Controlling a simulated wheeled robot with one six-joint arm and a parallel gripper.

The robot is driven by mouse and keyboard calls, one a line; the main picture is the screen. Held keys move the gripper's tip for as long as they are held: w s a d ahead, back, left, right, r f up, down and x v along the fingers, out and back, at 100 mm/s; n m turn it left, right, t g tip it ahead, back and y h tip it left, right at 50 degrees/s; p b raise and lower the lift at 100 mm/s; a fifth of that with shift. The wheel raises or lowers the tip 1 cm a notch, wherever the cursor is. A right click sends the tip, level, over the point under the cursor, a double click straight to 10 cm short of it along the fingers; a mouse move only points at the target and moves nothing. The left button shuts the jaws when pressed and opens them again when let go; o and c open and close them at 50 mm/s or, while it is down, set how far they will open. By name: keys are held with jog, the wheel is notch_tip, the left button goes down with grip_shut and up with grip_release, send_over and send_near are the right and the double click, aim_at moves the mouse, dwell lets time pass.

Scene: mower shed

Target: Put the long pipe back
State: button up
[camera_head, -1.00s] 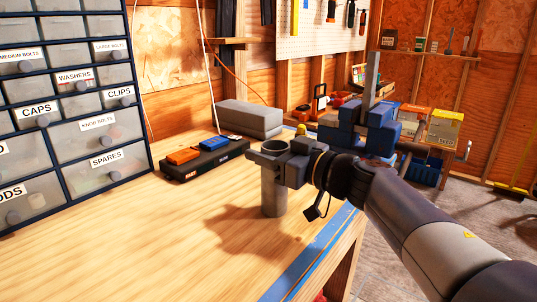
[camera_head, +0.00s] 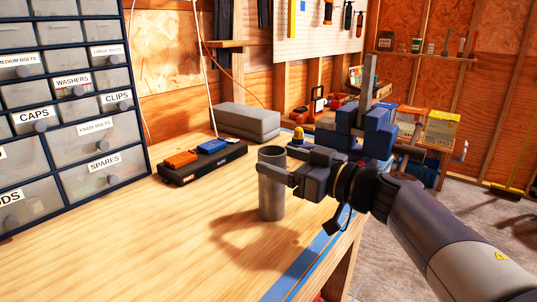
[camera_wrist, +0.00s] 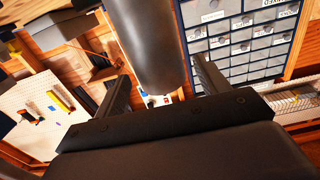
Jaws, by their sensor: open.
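A grey pipe (camera_head: 271,195) stands upright on the wooden workbench, its open end up. In the wrist view the dark pipe (camera_wrist: 152,45) fills the space between my fingers. My gripper (camera_head: 278,160) is open and comes in from the right near the pipe's upper part. One finger crosses in front of the pipe and the other is behind or beside it. The wrist view shows a finger on each side of the pipe (camera_wrist: 164,85), with gaps. I cannot tell whether a finger touches it.
A blue vise (camera_head: 372,130) with an upright grey bar stands behind my gripper. A black case (camera_head: 203,162) with orange and blue pieces and a grey block (camera_head: 248,122) lie at the back. A drawer cabinet (camera_head: 90,130) stands left. The bench's left front is clear.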

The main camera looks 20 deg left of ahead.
jog(key=v, duration=0.7)
jog(key=shift+d+p, duration=0.35)
jog(key=shift+p, duration=0.1)
